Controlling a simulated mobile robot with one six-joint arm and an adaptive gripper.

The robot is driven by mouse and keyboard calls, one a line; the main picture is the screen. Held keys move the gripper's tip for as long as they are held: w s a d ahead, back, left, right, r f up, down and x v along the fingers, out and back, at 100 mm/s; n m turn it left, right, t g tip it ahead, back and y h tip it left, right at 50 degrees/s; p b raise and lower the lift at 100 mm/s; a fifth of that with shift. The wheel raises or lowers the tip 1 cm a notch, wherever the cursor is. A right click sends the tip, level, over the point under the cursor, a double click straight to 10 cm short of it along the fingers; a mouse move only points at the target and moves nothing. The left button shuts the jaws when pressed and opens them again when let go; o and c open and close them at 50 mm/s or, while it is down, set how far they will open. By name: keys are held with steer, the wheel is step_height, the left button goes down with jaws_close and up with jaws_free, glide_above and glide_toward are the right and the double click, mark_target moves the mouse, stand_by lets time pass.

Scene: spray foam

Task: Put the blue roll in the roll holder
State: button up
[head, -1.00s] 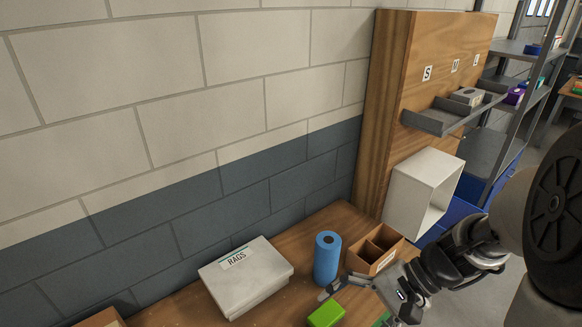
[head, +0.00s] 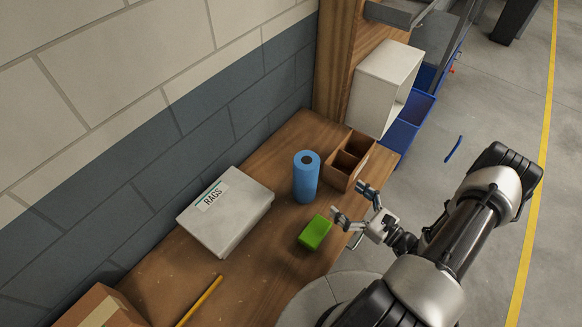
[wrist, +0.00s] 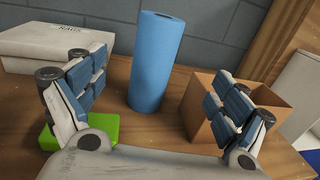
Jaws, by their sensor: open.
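The blue roll (head: 306,178) stands upright on the wooden bench, between the rags box and a small divided wooden box. It also stands upright in the wrist view (wrist: 156,62), ahead of my gripper and between the lines of its two fingers. My gripper (head: 350,204) is open and empty at the bench's right edge, apart from the roll. In the wrist view its fingers (wrist: 152,95) are spread wide. I cannot pick out the roll holder for certain in these frames.
A green block (head: 315,232) lies in front of the roll, close to my gripper. The white rags box (head: 240,222) is left of the roll. The divided wooden box (head: 341,184) is right of it. A yellow pencil-like stick (head: 200,301), white cubby (head: 362,103) and blue bins (head: 405,130) also show.

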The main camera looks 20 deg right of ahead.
mark_target(316, 176)
steer(key=x, duration=1.1)
steer(key=shift+a+b, duration=0.1)
steer(key=shift+b, duration=0.3)
steer(key=shift+b+x, duration=0.3)
steer(key=shift+x, duration=2.45)
steer(key=shift+a, duration=0.1)
steer(key=shift+r, duration=0.15)
steer(key=c, duration=2.2)
